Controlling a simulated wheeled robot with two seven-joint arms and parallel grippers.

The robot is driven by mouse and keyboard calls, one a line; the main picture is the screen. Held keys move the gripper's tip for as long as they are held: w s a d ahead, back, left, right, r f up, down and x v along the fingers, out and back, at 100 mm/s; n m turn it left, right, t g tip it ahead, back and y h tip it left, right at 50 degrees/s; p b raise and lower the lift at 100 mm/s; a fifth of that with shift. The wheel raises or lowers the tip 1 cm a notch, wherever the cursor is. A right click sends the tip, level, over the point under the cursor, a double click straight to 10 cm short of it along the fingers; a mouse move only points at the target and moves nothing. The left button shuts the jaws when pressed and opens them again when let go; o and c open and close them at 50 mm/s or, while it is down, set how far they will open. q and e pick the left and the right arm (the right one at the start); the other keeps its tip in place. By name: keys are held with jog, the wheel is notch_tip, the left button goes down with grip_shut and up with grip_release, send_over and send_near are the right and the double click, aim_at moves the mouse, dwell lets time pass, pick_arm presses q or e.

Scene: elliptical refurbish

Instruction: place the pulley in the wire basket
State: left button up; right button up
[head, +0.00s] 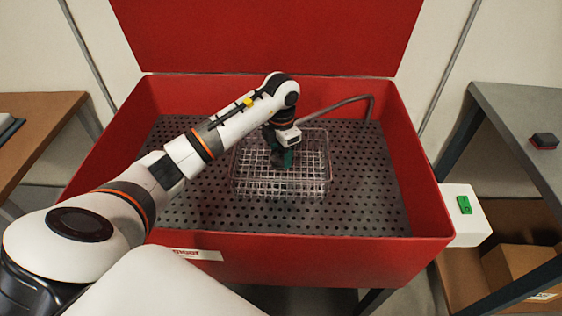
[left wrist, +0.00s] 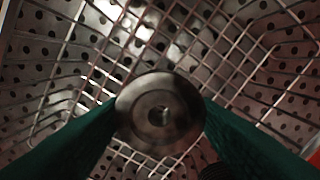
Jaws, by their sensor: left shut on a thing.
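The pulley (left wrist: 159,115) is a dark round metal disc with a hole in its middle. In the left wrist view it sits between the two green fingers of my left gripper (left wrist: 160,122), which is shut on it. The wire basket (head: 312,184) is a silver mesh basket inside the red washer tub. In the head view my left gripper (head: 283,158) points down inside the basket's outline. Its mesh (left wrist: 222,62) fills the left wrist view below the pulley. I cannot tell whether the pulley touches the basket floor. My right gripper is not in view.
The red tub (head: 330,255) has raised walls and a perforated grey floor (head: 370,190). A grey hose (head: 345,99) curves behind the basket. A white box with a green switch (head: 465,205) is on the tub's right side. Tables stand left (head: 40,125) and right (head: 520,110).

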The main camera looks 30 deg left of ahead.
aim_at(281, 155)
pick_arm(q)
notch_tip(281, 155, down, 3)
jog(key=shift+f, duration=0.35)
jog(key=o, duration=1)
jog(key=shift+f, duration=0.1)
notch_tip(281, 155, up, 12)
jog(key=shift+r, duration=0.15)
